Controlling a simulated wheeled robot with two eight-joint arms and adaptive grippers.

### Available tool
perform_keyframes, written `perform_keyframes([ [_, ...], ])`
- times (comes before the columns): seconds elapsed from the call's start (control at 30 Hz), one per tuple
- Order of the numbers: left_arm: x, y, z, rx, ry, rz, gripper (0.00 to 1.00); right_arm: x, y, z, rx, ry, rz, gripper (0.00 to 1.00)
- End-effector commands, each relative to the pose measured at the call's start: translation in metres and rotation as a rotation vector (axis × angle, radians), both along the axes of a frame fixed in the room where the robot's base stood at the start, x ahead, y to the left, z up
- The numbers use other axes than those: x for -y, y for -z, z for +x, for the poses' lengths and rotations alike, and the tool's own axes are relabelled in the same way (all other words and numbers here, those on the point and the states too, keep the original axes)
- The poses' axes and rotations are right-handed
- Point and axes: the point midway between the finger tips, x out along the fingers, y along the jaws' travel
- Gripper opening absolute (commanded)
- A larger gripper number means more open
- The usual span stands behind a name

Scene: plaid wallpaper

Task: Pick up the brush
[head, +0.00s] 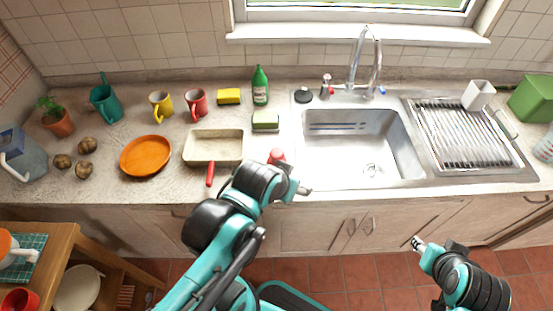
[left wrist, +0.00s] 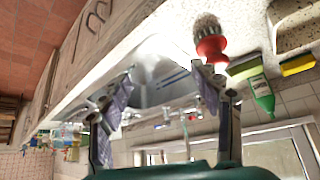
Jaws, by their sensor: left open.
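The brush (head: 276,156) has a red body and stands on the counter left of the sink, partly hidden behind my left arm. My left gripper (head: 304,190) is at the counter's front edge, right of and nearer than the brush. In the left wrist view my left gripper (left wrist: 163,75) is open, with nothing between its fingers. My right gripper (head: 417,243) is low in front of the cabinets, away from the brush; its jaws are too small to read.
The sink (head: 405,150) lies right of the brush. A beige pan (head: 213,146) with a red handle is to its left. A green-and-white sponge (head: 265,121), a green bottle (head: 260,88) and a yellow sponge (head: 229,97) stand behind. An orange plate (head: 146,156) is farther left.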

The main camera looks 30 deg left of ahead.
Motion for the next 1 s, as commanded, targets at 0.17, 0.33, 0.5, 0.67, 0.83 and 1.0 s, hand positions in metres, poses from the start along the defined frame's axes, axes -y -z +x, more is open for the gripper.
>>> perform_keyframes([
  [0.17, -0.010, -0.021, 0.017, -0.065, -0.134, -0.072, 0.63, 0.000, -0.021, 0.000, 0.000, 0.000, 0.000, 0.40],
  [0.33, -0.031, -0.041, 0.048, -0.193, -0.424, -0.202, 0.63, 0.000, -0.055, 0.000, 0.000, 0.000, 0.000, 0.40],
  [0.5, -0.056, -0.043, 0.078, -0.316, -0.748, -0.314, 0.63, 0.000, -0.086, 0.000, 0.000, 0.000, 0.000, 0.40],
  [0.67, -0.081, -0.032, 0.100, -0.415, -1.050, -0.391, 0.63, 0.000, -0.113, 0.000, 0.000, 0.000, 0.000, 0.40],
  [0.83, -0.099, -0.015, 0.111, -0.481, -1.285, -0.430, 0.63, 0.000, -0.130, 0.000, 0.000, 0.000, 0.000, 0.40],
  [1.0, -0.106, -0.002, 0.114, -0.504, -1.384, -0.443, 0.63, 0.000, -0.134, 0.000, 0.000, 0.000, 0.000, 0.40],
])
